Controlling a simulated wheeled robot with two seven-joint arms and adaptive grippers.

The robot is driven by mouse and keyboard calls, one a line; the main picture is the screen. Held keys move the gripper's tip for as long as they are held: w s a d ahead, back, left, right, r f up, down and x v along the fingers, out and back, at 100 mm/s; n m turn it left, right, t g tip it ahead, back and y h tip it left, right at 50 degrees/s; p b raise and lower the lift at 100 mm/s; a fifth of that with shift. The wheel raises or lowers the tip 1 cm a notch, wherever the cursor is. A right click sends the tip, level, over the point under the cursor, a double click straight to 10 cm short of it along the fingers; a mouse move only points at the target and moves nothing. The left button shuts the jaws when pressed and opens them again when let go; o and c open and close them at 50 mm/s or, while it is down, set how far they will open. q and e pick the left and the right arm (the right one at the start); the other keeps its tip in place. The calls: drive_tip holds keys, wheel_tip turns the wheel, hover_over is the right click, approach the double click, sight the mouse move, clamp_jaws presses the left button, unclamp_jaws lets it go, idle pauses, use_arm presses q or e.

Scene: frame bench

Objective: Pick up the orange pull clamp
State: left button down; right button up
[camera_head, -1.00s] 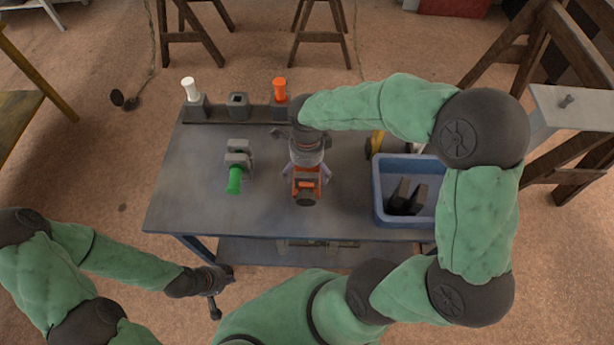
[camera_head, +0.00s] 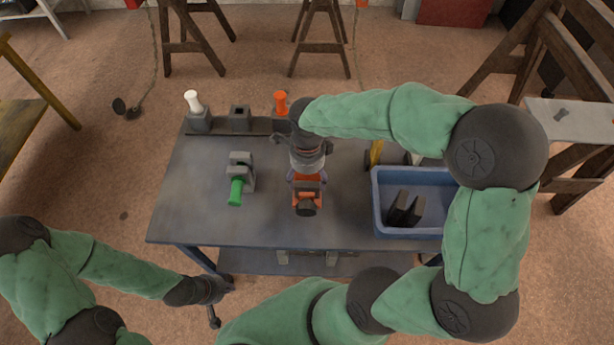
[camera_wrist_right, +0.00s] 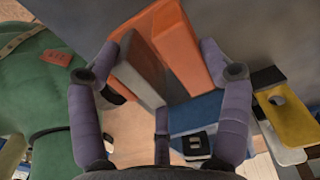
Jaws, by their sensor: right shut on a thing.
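The orange pull clamp (camera_head: 308,184), orange with a dark round end, is at the middle of the bench, mostly below my right gripper (camera_head: 307,174), which comes down over it. In the right wrist view the clamp's orange and grey body (camera_wrist_right: 176,50) lies between the purple fingers of the right gripper (camera_wrist_right: 162,72), which is shut on it. I cannot tell whether the clamp is clear of the bench top. My left gripper (camera_head: 217,300) hangs in front of the bench at lower left, away from the clamp; its finger opening is unclear.
A green-handled clamp (camera_head: 238,182) stands to the left on the bench (camera_head: 190,220). A rear rack (camera_head: 225,127) has a white (camera_head: 193,100) and an orange peg-like piece (camera_head: 281,101). A blue bin (camera_head: 408,232) with dark pieces is at right, a yellow item (camera_head: 376,152) behind it.

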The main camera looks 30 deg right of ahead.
drive_tip(key=s+r, duration=0.1)
drive_tip(key=r, duration=0.1)
drive_tip(key=s+a+r+p, duration=0.1)
drive_tip(key=s+r, duration=0.1)
drive_tip(key=s+r+p, duration=0.1)
drive_tip(key=shift+s+a+r, duration=0.2)
drive_tip(key=shift+a+r, duration=0.15)
drive_tip(key=shift+r, duration=0.05)
drive_tip(key=s+a+r+p, duration=0.2)
drive_tip(key=s+a+r, duration=0.1)
drive_tip(key=s, duration=0.5)
